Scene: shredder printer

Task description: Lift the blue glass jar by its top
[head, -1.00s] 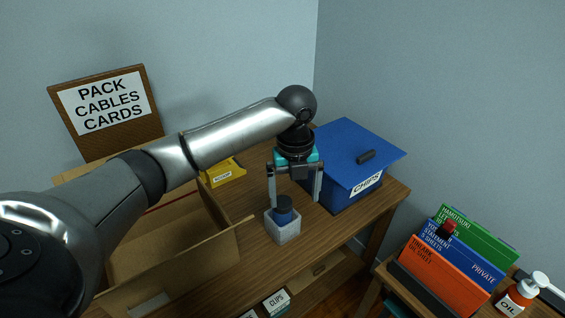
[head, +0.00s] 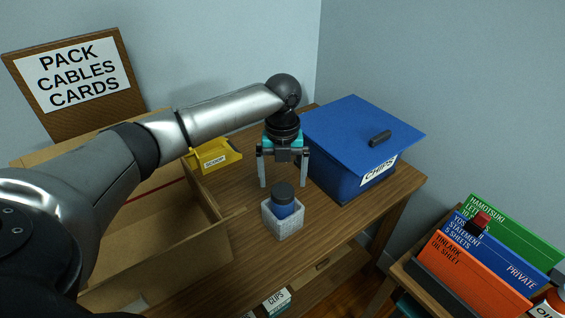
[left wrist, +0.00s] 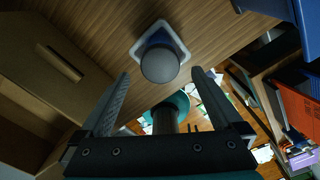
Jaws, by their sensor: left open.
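The blue glass jar (head: 284,208) with a dark round lid (head: 283,190) stands upright in a pale square holder (head: 284,228) on the wooden desk. The holder hides its lower part. My left gripper (head: 283,183) points down, open and empty, with its fingers either side of the lid in the head view, seemingly behind or above it. In the left wrist view, the lid (left wrist: 160,65) shows between and just beyond the open fingertips (left wrist: 161,73); I see no contact. My right gripper is not in view.
A blue box labelled CHIPS (head: 345,182) with a lid stands right of the gripper. An open cardboard box (head: 215,225) is left of the jar. A yellow scoop bin (head: 218,156) sits behind. Coloured binders (head: 495,250) stand at lower right. Desk before the holder is clear.

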